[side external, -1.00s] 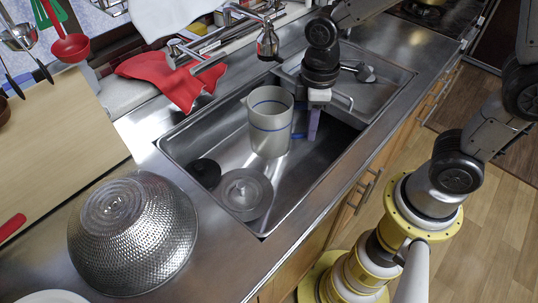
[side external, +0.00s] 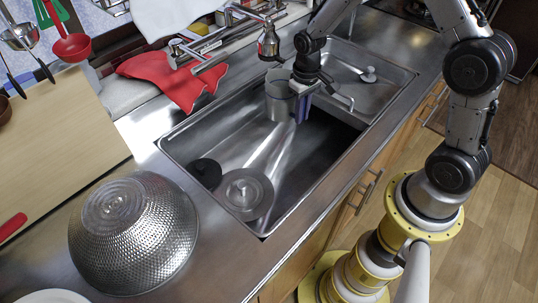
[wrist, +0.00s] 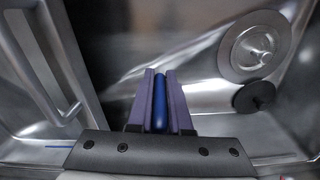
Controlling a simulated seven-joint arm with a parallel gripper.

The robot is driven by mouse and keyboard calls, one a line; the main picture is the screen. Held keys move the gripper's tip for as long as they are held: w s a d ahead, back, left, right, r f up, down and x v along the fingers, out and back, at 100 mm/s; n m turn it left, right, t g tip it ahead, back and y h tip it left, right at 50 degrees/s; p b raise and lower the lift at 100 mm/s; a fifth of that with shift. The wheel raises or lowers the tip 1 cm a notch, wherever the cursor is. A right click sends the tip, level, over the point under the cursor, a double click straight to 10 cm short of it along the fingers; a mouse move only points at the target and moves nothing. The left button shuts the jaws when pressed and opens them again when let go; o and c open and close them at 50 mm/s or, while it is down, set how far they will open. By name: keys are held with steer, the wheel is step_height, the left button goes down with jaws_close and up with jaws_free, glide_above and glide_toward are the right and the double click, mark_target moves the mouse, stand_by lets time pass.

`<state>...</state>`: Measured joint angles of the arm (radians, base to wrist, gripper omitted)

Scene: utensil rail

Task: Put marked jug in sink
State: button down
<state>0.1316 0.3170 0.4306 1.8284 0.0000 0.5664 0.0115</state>
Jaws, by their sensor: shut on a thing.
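The jug (side external: 280,98) is a pale grey, open-topped vessel over the far end of the large sink basin (side external: 225,135). It looks upright; I cannot tell whether it touches the basin floor. My gripper (side external: 302,108) is at its right side with purple fingers. In the wrist view my gripper (wrist: 160,98) is shut on the jug's blue handle (wrist: 160,103). Most of the jug body is hidden there. Its blue mark is not clear in the side view now.
A round metal strainer (side external: 245,193) and a black plug (side external: 205,172) lie in the basin's near end. A tap (side external: 268,40) rises behind the basin. An upturned metal colander (side external: 132,232) and a red cloth (side external: 172,80) are on the counter. The middle of the basin is clear.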

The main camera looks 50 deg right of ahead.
steer(key=s+a+f+n, duration=0.1)
steer(key=s+a+f, duration=0.15)
steer(key=a, duration=0.95)
steer(key=s+a+f, duration=0.1)
steer(key=s+a, duration=0.2)
steer(key=a, duration=0.9)
steer(key=w+d, duration=0.3)
steer(key=d, duration=1.4)
steer(key=shift+s+f, duration=0.1)
steer(key=shift+f, duration=3.55)
steer(key=shift+f, duration=0.1)
steer(key=c, duration=0.8)
jaws_free()
steer(key=shift+c, duration=0.2)
